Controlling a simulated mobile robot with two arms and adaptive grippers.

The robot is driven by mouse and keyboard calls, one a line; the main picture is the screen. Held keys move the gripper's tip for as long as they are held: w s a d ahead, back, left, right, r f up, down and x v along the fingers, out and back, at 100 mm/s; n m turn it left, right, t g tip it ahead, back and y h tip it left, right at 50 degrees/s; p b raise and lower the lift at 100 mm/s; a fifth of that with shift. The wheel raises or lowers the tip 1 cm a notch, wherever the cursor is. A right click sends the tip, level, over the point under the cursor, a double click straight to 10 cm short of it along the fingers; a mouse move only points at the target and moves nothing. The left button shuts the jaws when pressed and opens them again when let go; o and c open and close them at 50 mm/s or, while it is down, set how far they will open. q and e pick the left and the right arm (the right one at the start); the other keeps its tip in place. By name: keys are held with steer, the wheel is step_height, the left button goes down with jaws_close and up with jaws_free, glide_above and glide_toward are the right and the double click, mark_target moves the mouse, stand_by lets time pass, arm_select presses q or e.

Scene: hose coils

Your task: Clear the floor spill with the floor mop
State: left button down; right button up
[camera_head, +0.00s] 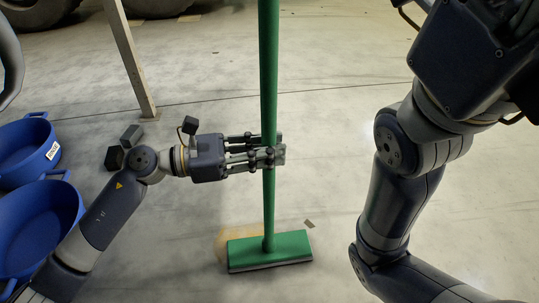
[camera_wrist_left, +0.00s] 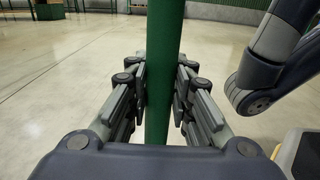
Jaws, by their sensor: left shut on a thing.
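The green floor mop (camera_head: 269,80) stands nearly upright, its flat green head (camera_head: 275,248) on the floor. My left gripper (camera_head: 277,153) is shut around the lower part of its handle. In the left wrist view the green handle (camera_wrist_left: 165,40) runs between the fingers of the left gripper (camera_wrist_left: 161,78). The floor spill (camera_head: 221,243) shows as a tan patch at the left and upper edge of the mop head, which covers part of it. My right arm is at the right, but its gripper is out of view.
Two blue buckets (camera_head: 37,222) stand at the left edge. A small brownish piece (camera_head: 309,224) lies beside the mop head. Floor right of the mop is bare.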

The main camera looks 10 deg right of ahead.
arm_select(q)
steer(key=shift+w+r, duration=0.1)
steer(key=shift+w+b, duration=0.8)
steer(key=shift+w, duration=0.55)
steer(key=shift+w+b, duration=0.55)
steer(key=shift+w, duration=0.5)
steer(key=shift+w, duration=0.3)
steer(key=shift+w+b, duration=0.15)
steer(key=shift+b, duration=0.15)
